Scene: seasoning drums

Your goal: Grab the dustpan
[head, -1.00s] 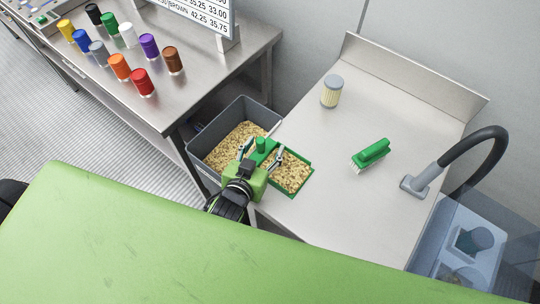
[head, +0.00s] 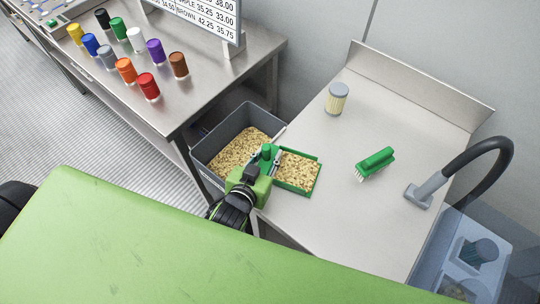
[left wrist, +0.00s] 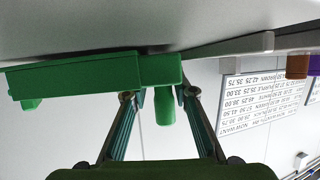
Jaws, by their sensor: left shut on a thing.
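The green dustpan (head: 319,175) holds tan crumbs or grains and is at the left edge of the steel table, beside a grey bin. My left gripper (head: 265,160) is shut on the dustpan at its upright green handle (head: 266,151). In the left wrist view the dustpan (left wrist: 100,76) appears as a long green body, with its handle (left wrist: 164,106) between the two fingers of my left gripper (left wrist: 161,96). I cannot tell whether the dustpan touches the table. My right gripper is not in view.
The grey bin (head: 208,157) holds similar grains. Several coloured shakers stand on the left bench (head: 205,95). A green surface (head: 150,240) fills the foreground.

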